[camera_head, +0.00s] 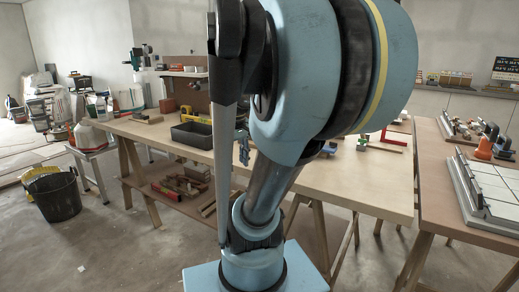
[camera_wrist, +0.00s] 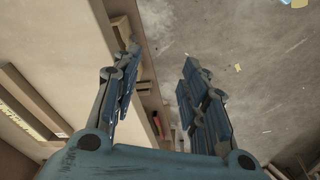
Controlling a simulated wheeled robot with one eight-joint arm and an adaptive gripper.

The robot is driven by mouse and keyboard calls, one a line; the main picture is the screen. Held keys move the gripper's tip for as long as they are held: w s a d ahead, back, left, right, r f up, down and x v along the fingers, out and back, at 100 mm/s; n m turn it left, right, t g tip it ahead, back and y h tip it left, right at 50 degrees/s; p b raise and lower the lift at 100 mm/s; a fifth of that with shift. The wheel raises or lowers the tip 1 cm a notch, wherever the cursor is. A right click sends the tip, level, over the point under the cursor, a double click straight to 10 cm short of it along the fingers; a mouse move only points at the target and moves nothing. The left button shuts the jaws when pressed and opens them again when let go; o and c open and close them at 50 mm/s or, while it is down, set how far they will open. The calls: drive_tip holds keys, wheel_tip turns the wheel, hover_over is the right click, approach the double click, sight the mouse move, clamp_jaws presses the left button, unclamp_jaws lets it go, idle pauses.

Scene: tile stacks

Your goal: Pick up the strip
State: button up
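My gripper (camera_wrist: 160,62) is open in the wrist view, its two blue jointed fingers apart with nothing between them. The fingers are over the edge of a pale wooden table (camera_wrist: 65,35), with grey floor showing beneath and to the right. In the head view, part of my gripper (camera_head: 244,148) shows behind my arm, near the front edge of the middle table (camera_head: 345,190). I cannot tell for sure which thing is the strip. Thin wooden pieces (camera_head: 385,147) lie at the right back of that table, and my arm hides part of the tabletop.
A dark grey tray (camera_head: 192,135) stands on the table's left part. A red clamp-like piece (camera_head: 393,139) lies at the right. Another table (camera_head: 440,180) at the right holds white tiles (camera_head: 490,185). A black bucket (camera_head: 57,196) stands on the floor.

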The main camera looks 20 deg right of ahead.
drive_tip(key=w+d+r+n+g, duration=0.1)
drive_tip(key=w+d+r+n, duration=0.1)
drive_tip(key=w+d+r, duration=0.35)
drive_tip(key=w+d+r+n, duration=0.2)
drive_tip(key=w+d+r, duration=0.1)
drive_tip(key=w+d, duration=0.55)
drive_tip(key=w+d+r+n+g, duration=0.15)
drive_tip(key=w+d+r, duration=0.25)
drive_tip(key=w, duration=0.5)
drive_tip(key=shift+t, duration=0.45)
wheel_tip(320, 180, down, 11)
drive_tip(key=shift+w+r, duration=0.1)
drive_tip(key=shift+s+f, duration=0.2)
drive_tip(key=shift+f, duration=2.75)
drive_tip(key=c, duration=0.9)
